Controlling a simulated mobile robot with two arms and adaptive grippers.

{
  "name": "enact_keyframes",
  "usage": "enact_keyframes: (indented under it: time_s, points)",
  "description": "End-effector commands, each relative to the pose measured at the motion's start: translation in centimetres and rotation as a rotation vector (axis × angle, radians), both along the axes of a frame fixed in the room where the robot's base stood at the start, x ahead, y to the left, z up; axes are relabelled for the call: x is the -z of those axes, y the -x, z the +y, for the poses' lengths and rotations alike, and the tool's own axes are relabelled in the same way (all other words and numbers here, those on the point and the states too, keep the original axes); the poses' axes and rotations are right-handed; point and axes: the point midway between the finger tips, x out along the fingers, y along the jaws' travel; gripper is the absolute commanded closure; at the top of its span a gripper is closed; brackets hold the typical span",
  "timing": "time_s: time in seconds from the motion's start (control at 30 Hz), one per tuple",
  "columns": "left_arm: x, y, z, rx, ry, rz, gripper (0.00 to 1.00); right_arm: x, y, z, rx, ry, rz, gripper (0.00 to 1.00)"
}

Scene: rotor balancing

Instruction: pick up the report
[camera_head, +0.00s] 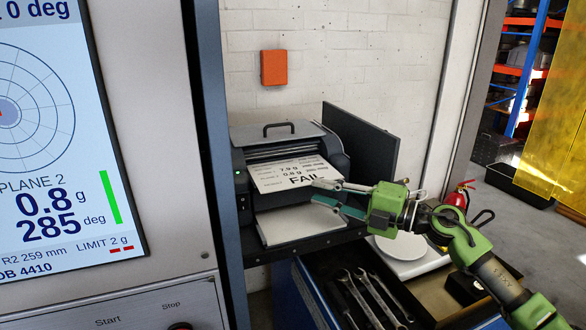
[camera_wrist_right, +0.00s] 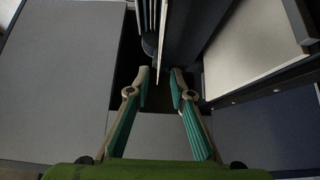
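The report (camera_head: 285,172) is a white printed sheet marked FAIL. It sticks out of the upper slot of the dark printer (camera_head: 250,155). My right gripper (camera_head: 322,192) is open at the sheet's front right edge, one finger near the sheet's top and the other lower. In the right wrist view, the sheet shows edge-on as a thin pale strip (camera_wrist_right: 163,38), its end reaching between the parted fingertips of the right gripper (camera_wrist_right: 160,80). I see a gap on each side, so the fingers are not closed on it. My left gripper is not in view.
A pale lower tray (camera_head: 295,226) juts out under the report. An open drawer with several wrenches (camera_head: 365,295) and a white round-topped scale (camera_head: 410,250) lie below. A balancing machine with a screen (camera_head: 60,130) fills the left side. A fire extinguisher (camera_head: 458,196) stands behind my arm.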

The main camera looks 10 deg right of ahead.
Motion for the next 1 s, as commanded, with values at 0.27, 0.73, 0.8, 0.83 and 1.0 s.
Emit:
enact_keyframes:
  time_s: [0.27, 0.73, 0.8, 0.83, 1.0]
  points:
    - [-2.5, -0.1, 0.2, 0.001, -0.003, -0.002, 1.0, -0.4, -2.5, 2.9, -0.001, -0.003, 0.0, 0.79]
    - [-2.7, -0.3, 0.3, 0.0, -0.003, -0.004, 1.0, 0.0, -3.1, 3.6, 0.0, 0.0, 0.0, 0.98]
    - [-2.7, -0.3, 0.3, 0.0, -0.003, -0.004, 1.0, 0.0, -3.1, 3.6, 0.0, 0.0, 0.0, 1.0]
    - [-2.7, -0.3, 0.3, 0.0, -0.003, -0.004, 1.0, 0.0, -3.1, 3.6, 0.0, 0.0, 0.0, 1.0]
    - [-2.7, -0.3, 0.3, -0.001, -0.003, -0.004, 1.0, 0.0, -3.1, 3.6, 0.0, 0.0, 0.0, 1.0]
